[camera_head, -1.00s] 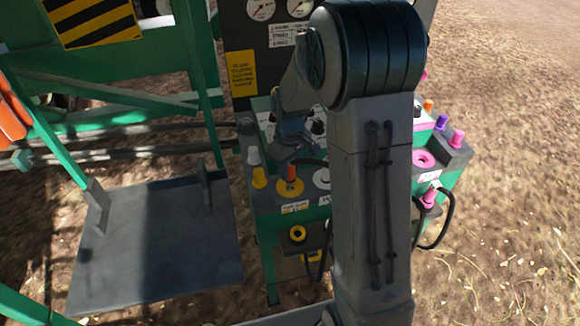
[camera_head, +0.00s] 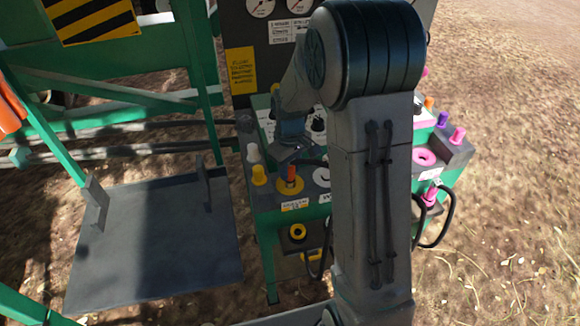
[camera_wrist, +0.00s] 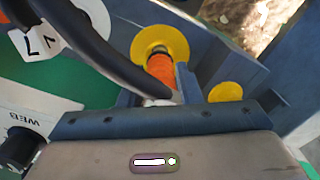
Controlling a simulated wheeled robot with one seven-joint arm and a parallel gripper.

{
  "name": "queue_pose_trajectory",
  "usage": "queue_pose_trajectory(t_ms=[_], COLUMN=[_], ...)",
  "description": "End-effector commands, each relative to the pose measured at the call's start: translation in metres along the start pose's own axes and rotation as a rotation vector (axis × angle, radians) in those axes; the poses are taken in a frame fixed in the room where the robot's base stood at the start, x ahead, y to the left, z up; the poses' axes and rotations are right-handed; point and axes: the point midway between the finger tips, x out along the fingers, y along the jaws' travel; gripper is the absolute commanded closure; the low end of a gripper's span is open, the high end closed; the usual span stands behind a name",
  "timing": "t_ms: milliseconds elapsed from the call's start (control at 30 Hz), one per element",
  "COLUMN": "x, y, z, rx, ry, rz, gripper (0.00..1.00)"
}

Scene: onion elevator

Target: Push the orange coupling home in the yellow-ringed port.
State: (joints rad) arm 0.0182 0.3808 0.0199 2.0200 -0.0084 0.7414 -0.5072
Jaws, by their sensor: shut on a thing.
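The orange coupling (camera_head: 291,173) stands upright at the yellow-ringed port (camera_head: 284,188) on the grey-and-green bench. In the wrist view the orange coupling (camera_wrist: 160,68) sits at the middle of the yellow ring (camera_wrist: 175,44), its far end inside the ring. How deep it sits is hard to tell. My gripper (camera_head: 291,157) is shut on the coupling's near end, from above. In the wrist view my fingers (camera_wrist: 158,90) lie on both sides of it. A black hose (camera_wrist: 92,45) runs from the coupling to the upper left and hides part of it.
A yellow cap (camera_head: 259,175) stands left of the port, and a white-ringed port (camera_head: 321,177) lies to its right. A pink-ringed port (camera_head: 424,158) and pink coupling (camera_head: 430,195) are farther right. A lower yellow ring (camera_head: 297,231) sits below. My arm hides the bench's middle.

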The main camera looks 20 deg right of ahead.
Motion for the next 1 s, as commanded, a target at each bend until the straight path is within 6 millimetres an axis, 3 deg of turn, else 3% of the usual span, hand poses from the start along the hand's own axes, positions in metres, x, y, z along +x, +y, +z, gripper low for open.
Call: queue_pose_trajectory(t_ms=[1000], x=[0.011], y=[0.0], z=[0.0], rx=[0.0], ry=[0.001], rz=[0.0], gripper=[0.99])
